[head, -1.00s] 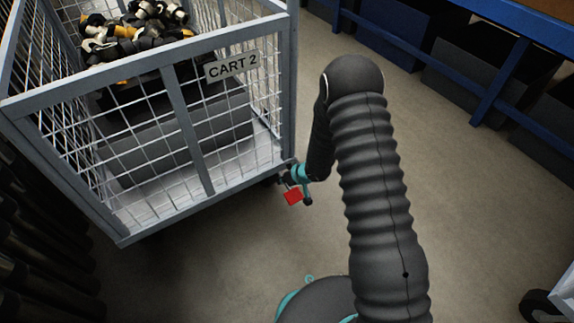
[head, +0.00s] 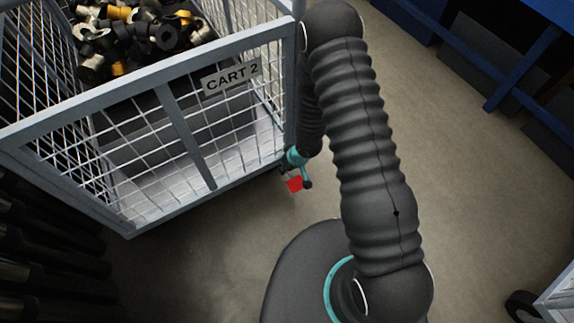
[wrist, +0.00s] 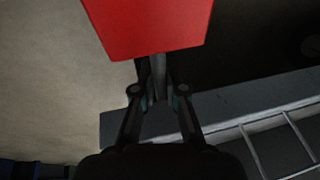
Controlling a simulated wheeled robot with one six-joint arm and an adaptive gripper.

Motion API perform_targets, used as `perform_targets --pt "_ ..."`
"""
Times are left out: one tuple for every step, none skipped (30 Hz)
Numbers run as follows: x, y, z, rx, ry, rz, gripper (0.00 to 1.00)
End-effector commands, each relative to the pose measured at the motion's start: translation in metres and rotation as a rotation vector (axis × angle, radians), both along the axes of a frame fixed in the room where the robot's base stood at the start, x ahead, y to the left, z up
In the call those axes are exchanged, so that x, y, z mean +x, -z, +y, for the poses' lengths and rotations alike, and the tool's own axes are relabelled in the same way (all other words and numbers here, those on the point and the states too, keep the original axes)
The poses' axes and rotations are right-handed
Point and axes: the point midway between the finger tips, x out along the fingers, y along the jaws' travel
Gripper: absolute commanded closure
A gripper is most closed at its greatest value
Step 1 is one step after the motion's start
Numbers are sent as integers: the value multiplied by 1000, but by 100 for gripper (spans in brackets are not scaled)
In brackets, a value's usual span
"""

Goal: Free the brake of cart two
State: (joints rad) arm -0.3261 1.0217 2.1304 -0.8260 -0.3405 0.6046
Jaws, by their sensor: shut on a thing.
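Cart two (head: 170,75) is a grey wire-mesh cage cart with a CART 2 plate on its near side. A red brake pedal (head: 295,184) sticks out low at its near right corner, and it shows large at the top of the wrist view (wrist: 150,25). My gripper (head: 292,166) is down at that corner, beside the red pedal. In the wrist view my gripper (wrist: 158,92) is shut on the grey stem just behind the red plate. The fingertips are partly hidden under the plate, and the brake's wheel is not clear.
A blue rack (head: 520,75) stands at the upper right, and part of another wheeled thing (head: 545,300) is at the lower right. Dark pipes (head: 45,240) line the left. The floor (head: 470,200) between is open.

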Motion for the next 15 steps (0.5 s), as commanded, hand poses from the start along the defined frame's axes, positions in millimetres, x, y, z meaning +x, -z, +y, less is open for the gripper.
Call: perform_targets --pt "-3 0 1 1 -5 3 100" --pt "-3 0 1 1 -5 3 100" --pt "-3 0 0 1 -4 3 100" --pt "-3 0 0 1 -4 3 100" --pt "-3 0 0 2 -4 4 82" --pt "-3 0 -1 2 -2 3 72" --pt "-2 0 -1 1 -1 3 64" --pt "-2 0 -2 2 0 3 63" --pt "-1 0 -2 1 1 2 63" --pt "-1 0 -3 2 2 3 63" --pt "-1 0 -3 1 3 3 63" --pt "-1 0 -3 1 4 3 63" --pt "0 0 -4 1 4 2 63" --pt "0 0 -4 1 4 2 63" --pt "0 0 -4 1 5 2 63"
